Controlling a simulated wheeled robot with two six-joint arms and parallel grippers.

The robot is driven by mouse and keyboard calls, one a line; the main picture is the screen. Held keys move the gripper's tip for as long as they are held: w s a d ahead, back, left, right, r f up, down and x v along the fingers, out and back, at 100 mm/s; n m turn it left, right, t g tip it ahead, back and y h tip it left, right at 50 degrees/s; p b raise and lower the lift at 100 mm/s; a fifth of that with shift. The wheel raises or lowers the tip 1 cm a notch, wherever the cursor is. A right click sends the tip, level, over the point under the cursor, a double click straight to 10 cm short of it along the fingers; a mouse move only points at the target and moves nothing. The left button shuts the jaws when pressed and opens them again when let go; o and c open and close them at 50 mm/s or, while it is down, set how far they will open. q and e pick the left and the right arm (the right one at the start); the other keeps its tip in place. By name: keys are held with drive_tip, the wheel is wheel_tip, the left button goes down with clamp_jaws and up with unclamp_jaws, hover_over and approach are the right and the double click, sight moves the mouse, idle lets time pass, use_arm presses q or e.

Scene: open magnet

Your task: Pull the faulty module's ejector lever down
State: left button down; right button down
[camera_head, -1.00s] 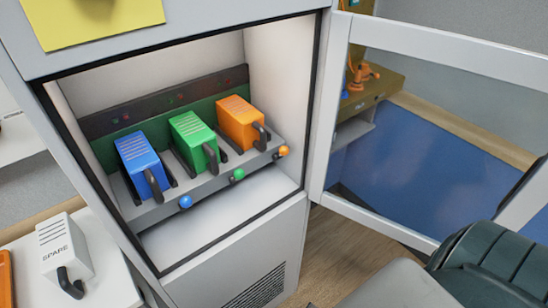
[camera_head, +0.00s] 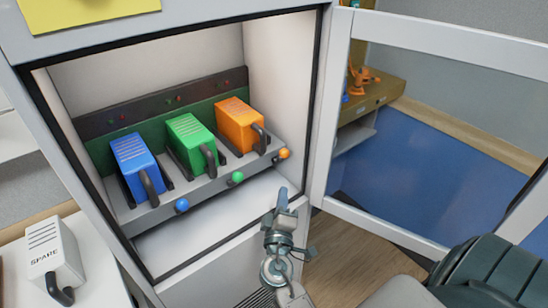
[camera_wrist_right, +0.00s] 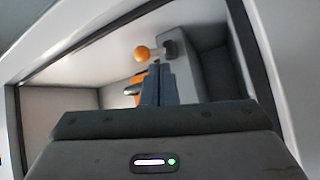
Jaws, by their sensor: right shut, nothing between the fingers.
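Three modules sit in a row in the open cabinet: blue (camera_head: 133,158), green (camera_head: 188,135) and orange (camera_head: 238,122), each with a dark handle. Ball-ended levers stick out of the ledge below them: blue ball (camera_head: 181,205), green ball (camera_head: 237,178) and orange ball (camera_head: 284,154). Small lights show on the dark strip behind; I cannot tell from them which module is faulty. My right gripper (camera_head: 282,192) is shut and empty in front of the cabinet, below the orange ball. In the right wrist view, the orange ball (camera_wrist_right: 142,54) appears just beyond the closed fingertips (camera_wrist_right: 158,72), apart from them.
The glazed cabinet door (camera_head: 440,52) stands open on the right. A white spare module (camera_head: 56,255) stands on a white surface at lower left. The cabinet's right inner wall (camera_head: 281,85) is close to the orange lever. The cabinet floor below the ledge is clear.

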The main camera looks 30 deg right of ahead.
sight(282, 155)
drive_tip(key=a+r+n+t, duration=0.1)
drive_tip(key=w+a+r+n+t, duration=0.1)
drive_tip(key=r, duration=0.1)
drive_tip(key=shift+w, duration=0.2)
drive_tip(key=p+x, duration=0.6)
drive_tip(key=x, duration=0.4)
drive_tip(key=shift+f, duration=0.1)
idle(0.3)
